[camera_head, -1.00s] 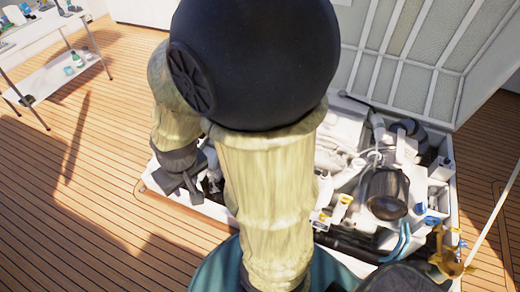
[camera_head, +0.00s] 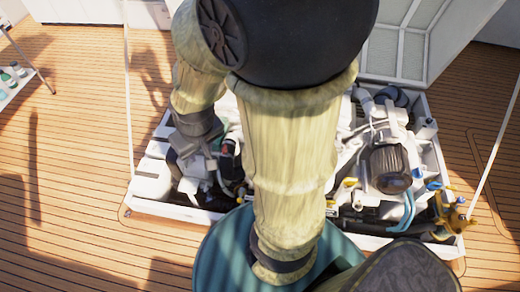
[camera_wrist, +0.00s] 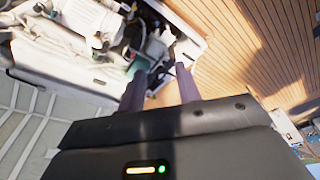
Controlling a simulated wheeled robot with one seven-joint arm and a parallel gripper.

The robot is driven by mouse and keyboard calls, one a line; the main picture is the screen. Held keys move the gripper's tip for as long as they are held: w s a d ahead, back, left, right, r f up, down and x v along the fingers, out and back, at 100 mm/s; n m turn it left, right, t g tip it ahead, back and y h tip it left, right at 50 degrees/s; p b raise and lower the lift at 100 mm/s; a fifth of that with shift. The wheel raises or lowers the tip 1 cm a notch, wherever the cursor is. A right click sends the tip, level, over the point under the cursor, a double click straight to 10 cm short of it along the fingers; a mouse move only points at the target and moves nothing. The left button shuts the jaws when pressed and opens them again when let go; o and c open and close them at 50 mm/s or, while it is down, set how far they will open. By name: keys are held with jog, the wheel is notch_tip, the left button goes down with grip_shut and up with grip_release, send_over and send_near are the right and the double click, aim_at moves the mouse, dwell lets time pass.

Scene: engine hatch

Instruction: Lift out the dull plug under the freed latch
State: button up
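The open engine hatch (camera_head: 152,205) is a white-rimmed bay full of engine parts. My gripper (camera_wrist: 160,84) shows in the wrist view with its two dark fingers apart and nothing between them. In the head view my gripper (camera_head: 197,165) hangs over the left part of the bay, partly hidden by shadow and my arm. I cannot make out the dull plug or the freed latch. My arm covers the middle of the bay.
The raised hatch lid (camera_head: 400,50) stands behind the bay. A dark round engine part (camera_head: 390,168) and a gold-coloured fitting (camera_head: 452,215) lie at the right. A shelf with bottles (camera_head: 12,80) stands far left. The wooden deck (camera_head: 70,170) at left is clear.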

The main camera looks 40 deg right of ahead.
jog(key=shift+s, duration=0.1)
jog(key=w+d+f+m+t+h+b, duration=0.1)
jog(key=w+d+f+m+b, duration=0.15)
jog(key=w+f+b, duration=0.55)
jog(key=w+d+f+m+t+h+b, duration=0.1)
jog(key=w+d+f+m+t+b, duration=0.25)
jog(key=f, duration=0.85)
jog(key=w+d+f+m+h+b, duration=0.1)
jog(key=w+f+m+h+b, duration=0.1)
jog(key=w+f+b, duration=0.7)
jog(key=s+d+f+m+h+b, duration=0.1)
jog(key=d+f+h+b, duration=0.3)
jog(key=f, duration=0.5)
jog(key=s+d+f+m+h+b, duration=0.2)
jog(key=s+d+f+h+b, duration=0.1)
jog(key=f+b, duration=0.5)
jog(key=s+d+f+m+h+b, duration=0.2)
jog(key=d+f+h+b, duration=0.3)
jog(key=f, duration=0.6)
jog(key=shift+s+d+b, duration=0.35)
jog(key=shift+d+b, duration=0.05)
jog(key=shift+d, duration=0.15)
jog(key=shift+t, duration=0.25)
jog(key=b+x, duration=0.3)
jog(key=x, duration=0.8)
jog(key=shift+w+d, duration=0.1)
jog(key=shift+d, duration=0.1)
jog(key=shift+w+d+r+b, duration=0.1)
jog(key=shift+w+d+b, duration=0.05)
jog(key=shift+d+b, duration=0.2)
